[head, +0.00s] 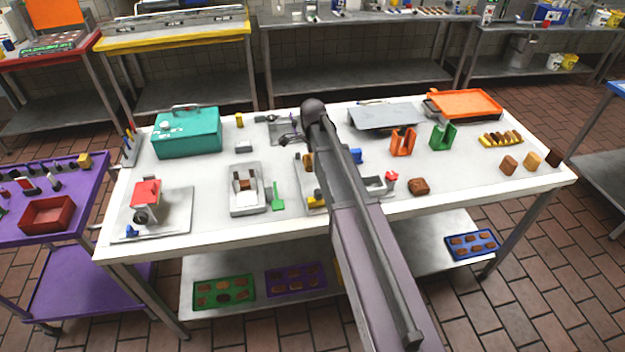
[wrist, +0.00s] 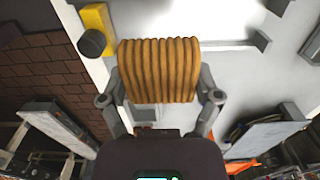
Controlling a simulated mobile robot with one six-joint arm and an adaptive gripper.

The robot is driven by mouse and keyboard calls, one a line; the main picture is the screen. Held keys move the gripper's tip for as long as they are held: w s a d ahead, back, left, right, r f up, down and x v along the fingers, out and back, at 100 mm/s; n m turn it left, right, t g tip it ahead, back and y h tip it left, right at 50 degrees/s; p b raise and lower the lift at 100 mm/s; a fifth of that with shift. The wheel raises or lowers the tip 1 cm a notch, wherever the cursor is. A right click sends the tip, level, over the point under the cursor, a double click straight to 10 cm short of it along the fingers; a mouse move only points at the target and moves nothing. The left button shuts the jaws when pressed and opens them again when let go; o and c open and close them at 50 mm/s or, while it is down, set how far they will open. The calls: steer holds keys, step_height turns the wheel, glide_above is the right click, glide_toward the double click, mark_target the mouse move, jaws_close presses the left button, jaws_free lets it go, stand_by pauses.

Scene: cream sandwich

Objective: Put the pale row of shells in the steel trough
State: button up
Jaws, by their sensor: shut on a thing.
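My gripper (wrist: 160,95) is shut on a tan, ridged row of shells (wrist: 158,70), with one finger at each end. In the head view my arm hides most of the gripper, and a small brown part of the row (head: 308,162) shows left of the arm. Grey steel walls (wrist: 235,43), seemingly of the steel trough, show beyond the row in the wrist view. A steel end (head: 377,186) shows right of my arm; the rest is hidden.
A yellow block (wrist: 97,25) with a black knob stands near the table's front edge. Orange (head: 402,142) and green (head: 443,137) holders, a brown piece (head: 419,187) and a green scraper (head: 278,198) stand around.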

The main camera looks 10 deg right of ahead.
steer(key=b, duration=0.6)
glide_above(313, 187)
steer(key=shift+f, duration=2.95)
steer(key=shift+f+b, duration=1.65)
steer(key=shift+f, duration=0.25)
steer(key=shift+f, duration=0.15)
steer(key=o, duration=1)
step_height(313, 187, up, 12)
steer(key=p, duration=1.2)
steer(key=shift+r, duration=0.2)
